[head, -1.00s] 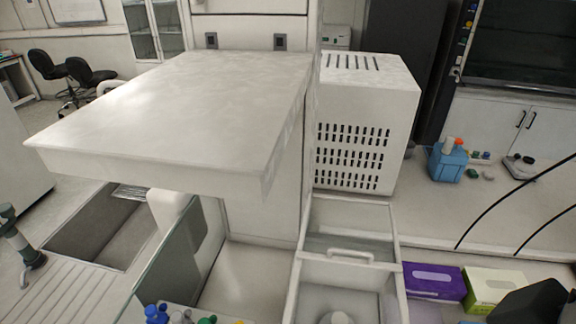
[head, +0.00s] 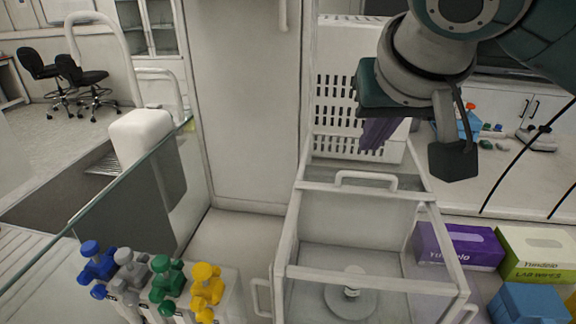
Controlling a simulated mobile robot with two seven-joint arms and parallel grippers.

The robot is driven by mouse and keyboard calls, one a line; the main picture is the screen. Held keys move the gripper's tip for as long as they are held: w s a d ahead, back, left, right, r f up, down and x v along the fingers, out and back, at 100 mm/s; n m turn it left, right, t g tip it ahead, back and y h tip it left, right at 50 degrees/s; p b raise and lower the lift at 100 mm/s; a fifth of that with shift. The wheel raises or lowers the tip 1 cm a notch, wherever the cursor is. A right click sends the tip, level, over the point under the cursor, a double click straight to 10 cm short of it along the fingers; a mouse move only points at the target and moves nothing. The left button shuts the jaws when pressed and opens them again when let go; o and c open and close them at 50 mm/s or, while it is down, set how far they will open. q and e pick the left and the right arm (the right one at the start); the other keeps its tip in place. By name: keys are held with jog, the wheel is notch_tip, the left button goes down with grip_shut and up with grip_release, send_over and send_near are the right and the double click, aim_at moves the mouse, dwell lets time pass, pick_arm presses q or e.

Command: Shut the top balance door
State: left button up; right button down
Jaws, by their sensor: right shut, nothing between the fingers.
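The balance has a clear box-shaped shield with a pale frame (head: 292,225) and a round weighing pan (head: 350,297) inside. Its top door (head: 325,172) lies toward the back, with a pale bar handle (head: 366,176) at its front edge. The front part of the top looks uncovered. My right gripper (head: 453,160) is shut and empty. It hangs above the back right of the balance, up and to the right of the handle and apart from it in the picture. My left gripper is out of view.
Blue, grey, green and yellow valve taps (head: 150,280) stand left of the balance, beside an upright glass panel (head: 130,215). A purple box (head: 458,246) and a green-and-white wipes box (head: 543,255) stand to the right. A slotted white housing (head: 340,90) is behind.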

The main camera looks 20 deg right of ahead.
jog(key=w+d+f, duration=0.2)
jog(key=w+d+f+m+h, duration=0.1)
jog(key=w+d+f, duration=0.1)
jog(key=w, duration=0.1)
jog(key=w+d+f+m+b, duration=0.1)
jog(key=w+d+f, duration=0.2)
jog(key=shift+w+d+h, duration=0.1)
jog(key=shift+w+h, duration=0.05)
jog(key=shift+h, duration=0.15)
jog(key=shift+s+a+f+p, duration=0.1)
jog(key=shift+s+a+p, duration=0.2)
jog(key=shift+s+p, duration=0.25)
jog(key=shift+s+a+p, duration=0.3)
jog(key=shift+s+p, duration=0.15)
jog(key=shift+p, duration=0.05)
jog(key=shift+s+a+f+p, duration=0.25)
jog(key=shift+s+a+p, duration=0.1)
jog(key=shift+s, duration=0.2)
jog(key=shift+s+a+f, duration=0.1)
jog(key=shift+s+f, duration=0.05)
